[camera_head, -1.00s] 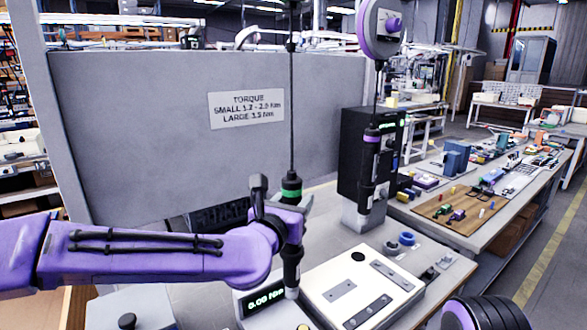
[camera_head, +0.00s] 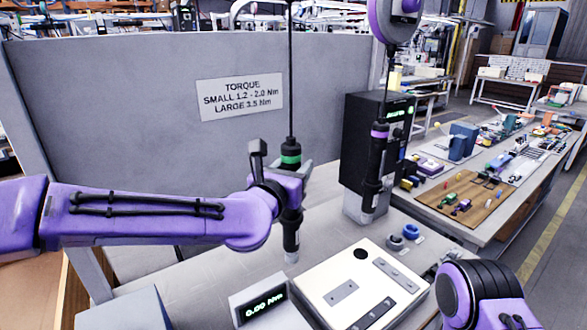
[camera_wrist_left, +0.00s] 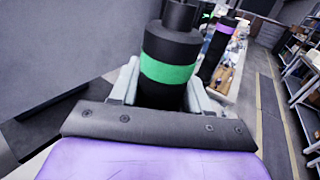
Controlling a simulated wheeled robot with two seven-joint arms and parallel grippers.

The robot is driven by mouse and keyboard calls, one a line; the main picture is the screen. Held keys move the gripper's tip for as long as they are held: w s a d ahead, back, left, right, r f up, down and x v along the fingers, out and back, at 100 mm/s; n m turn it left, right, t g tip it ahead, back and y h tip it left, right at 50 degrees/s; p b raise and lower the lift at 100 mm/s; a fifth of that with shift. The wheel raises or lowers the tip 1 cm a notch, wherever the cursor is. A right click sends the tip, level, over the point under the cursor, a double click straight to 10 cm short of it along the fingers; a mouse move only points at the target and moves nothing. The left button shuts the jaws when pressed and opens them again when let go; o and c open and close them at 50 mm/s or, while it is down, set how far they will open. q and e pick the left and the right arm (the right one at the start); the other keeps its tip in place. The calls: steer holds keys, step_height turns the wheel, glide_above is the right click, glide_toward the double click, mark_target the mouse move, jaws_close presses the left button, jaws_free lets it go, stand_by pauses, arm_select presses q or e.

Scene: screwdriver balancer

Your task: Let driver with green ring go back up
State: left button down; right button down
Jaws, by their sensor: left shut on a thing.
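The driver with the green ring (camera_head: 290,158) hangs upright on a dark cable in the head view. My left gripper (camera_head: 296,180) is shut around its body just below the green ring. In the left wrist view the green-ringed driver (camera_wrist_left: 169,72) stands between the fingers of the left gripper (camera_wrist_left: 160,88). Its lower tip is above the bench, behind the torque display. A second driver with a purple ring (camera_head: 379,133) hangs to the right, and it also shows in the left wrist view (camera_wrist_left: 218,45). Part of my right arm shows at the lower right; its gripper fingers are not visible.
A torque display (camera_head: 262,302) reads 0.00 Nm. Beside it lies a white plate (camera_head: 338,270) with grey strips. A black box (camera_head: 362,160) stands behind the purple-ringed driver. A grey panel (camera_head: 130,110) with a torque sign (camera_head: 240,94) closes off the back.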

arm_select(q)
steer(key=shift+r, duration=0.1)
jaws_free()
stand_by(0.3)
stand_by(0.4)
